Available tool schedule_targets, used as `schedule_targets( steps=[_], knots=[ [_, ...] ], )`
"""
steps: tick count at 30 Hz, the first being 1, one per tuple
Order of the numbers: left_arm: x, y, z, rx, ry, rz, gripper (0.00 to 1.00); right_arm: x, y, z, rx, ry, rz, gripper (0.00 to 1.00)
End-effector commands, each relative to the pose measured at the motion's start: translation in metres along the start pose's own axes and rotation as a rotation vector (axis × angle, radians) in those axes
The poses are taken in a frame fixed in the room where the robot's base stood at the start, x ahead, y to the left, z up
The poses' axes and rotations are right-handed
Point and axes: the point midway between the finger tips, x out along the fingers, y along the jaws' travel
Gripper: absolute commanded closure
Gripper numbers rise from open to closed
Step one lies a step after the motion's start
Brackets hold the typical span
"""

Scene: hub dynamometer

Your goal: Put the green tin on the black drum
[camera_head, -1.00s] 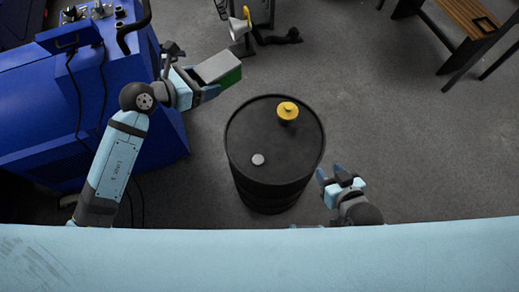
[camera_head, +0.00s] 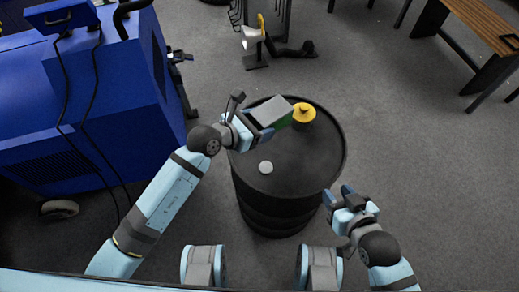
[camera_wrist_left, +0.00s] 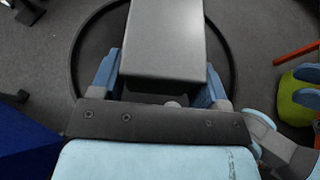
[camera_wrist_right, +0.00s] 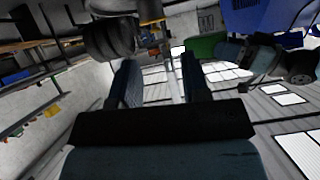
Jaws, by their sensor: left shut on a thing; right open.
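The green tin (camera_head: 284,122) has a grey top and a green side. My left gripper (camera_head: 262,122) is shut on it and holds it over the back left part of the black drum's top. The tin's grey top (camera_wrist_left: 166,40) fills the space between the fingers in the left wrist view. The black drum (camera_head: 300,165) stands upright on the floor; its rim (camera_wrist_left: 76,60) shows around the tin in that view. Whether the tin touches the drum top I cannot tell. My right gripper (camera_head: 341,196) is open and empty, right of the drum's front edge.
A yellow knob-like object (camera_head: 304,113) on the drum top is close beside the tin. A grey round cap (camera_head: 265,167) lies nearer the front left. A blue machine (camera_head: 90,100) stands at left and a wooden bench (camera_head: 485,30) at back right. The floor right of the drum is clear.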

Motion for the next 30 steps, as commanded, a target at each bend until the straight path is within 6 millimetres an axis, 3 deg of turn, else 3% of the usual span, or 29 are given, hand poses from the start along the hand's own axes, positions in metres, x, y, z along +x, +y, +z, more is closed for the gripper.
schedule_targets(
  steps=[1,7,18,22,30],
  knots=[
    [0.007,0.001,-0.018,0.0,0.002,0.001,0.64,0.003,0.0,0.004,0.002,0.006,-0.003,0.57],
    [0.024,0.001,-0.058,0.001,0.0,0.001,0.64,0.004,-0.002,0.004,0.01,0.027,-0.013,0.57],
    [0.037,0.001,-0.09,0.0,-0.001,0.001,0.64,0.007,-0.008,-0.007,0.023,0.101,-0.034,0.57],
    [0.044,0.001,-0.107,0.002,-0.001,0.002,0.64,0.007,-0.017,-0.037,0.021,0.212,-0.068,0.57],
    [0.045,0.001,-0.109,0.001,-0.002,0.002,0.64,0.006,-0.019,-0.04,0.025,0.223,-0.071,0.57]
  ],
)
